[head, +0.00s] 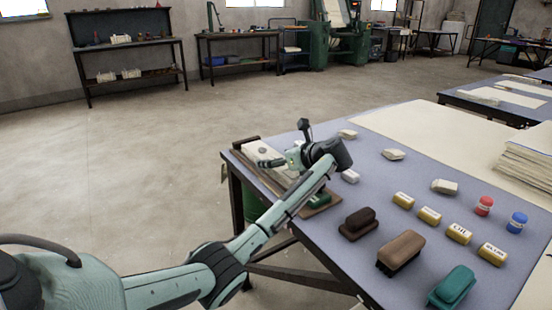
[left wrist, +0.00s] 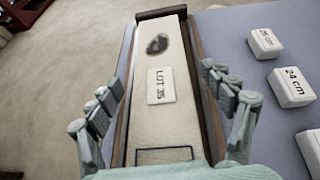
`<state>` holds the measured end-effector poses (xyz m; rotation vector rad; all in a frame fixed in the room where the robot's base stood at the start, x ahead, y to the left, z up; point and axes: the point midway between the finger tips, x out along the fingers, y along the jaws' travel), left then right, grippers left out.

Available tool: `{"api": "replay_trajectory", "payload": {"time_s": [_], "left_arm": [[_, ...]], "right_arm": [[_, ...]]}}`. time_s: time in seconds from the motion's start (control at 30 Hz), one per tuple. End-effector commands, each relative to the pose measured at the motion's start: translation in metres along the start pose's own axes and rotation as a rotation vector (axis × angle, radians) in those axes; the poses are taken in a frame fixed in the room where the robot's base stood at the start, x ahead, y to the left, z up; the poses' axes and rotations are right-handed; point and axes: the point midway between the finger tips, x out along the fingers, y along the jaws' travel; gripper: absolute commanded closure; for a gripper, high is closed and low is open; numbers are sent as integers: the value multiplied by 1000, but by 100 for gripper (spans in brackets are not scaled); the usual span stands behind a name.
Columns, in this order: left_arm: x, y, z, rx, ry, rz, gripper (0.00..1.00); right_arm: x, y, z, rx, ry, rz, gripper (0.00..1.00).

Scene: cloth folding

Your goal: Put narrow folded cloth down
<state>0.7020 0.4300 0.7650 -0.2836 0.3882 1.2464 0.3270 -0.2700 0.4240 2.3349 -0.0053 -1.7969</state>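A narrow off-white cloth strip (left wrist: 160,118) lies lengthwise in a brown wooden tray (left wrist: 206,88), with a label reading "LOT 35" (left wrist: 161,86) and a dark round stain (left wrist: 157,44) on it. In the head view, the cloth (head: 262,150) lies at the table's far left corner. My left gripper (head: 279,159) is over the tray. In the left wrist view, its fingers (left wrist: 164,92) are spread wide, one on each side of the cloth, with no cloth visibly pinched. Whether they touch the tray is unclear. My right gripper is not in view.
The blue-grey table (head: 390,185) holds white blocks (head: 394,154), several yellow labelled blocks (head: 430,215), red (head: 484,205) and blue (head: 517,222) jars, and brushes (head: 400,250) near the front. A cloth stack (head: 525,165) lies right. A dark shelf (head: 128,58) stands far back.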

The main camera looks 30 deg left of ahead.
Motion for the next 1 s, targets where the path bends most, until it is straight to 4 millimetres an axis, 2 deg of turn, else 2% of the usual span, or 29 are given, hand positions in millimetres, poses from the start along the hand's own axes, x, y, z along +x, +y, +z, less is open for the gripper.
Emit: {"api": "replay_trajectory", "payload": {"time_s": [0.3,0.37,0.47,0.8,1.0], "left_arm": [[0,0,1,-1,-1,0,17],[-6,-1,2,0,-1,-2,17],[-20,-1,2,-1,0,-3,17],[-92,-1,2,-1,0,-3,17],[-116,0,2,-1,0,-1,17]], "right_arm": [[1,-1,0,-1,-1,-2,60],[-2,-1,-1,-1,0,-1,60],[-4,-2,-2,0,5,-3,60],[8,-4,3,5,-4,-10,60],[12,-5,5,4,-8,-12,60]]}}
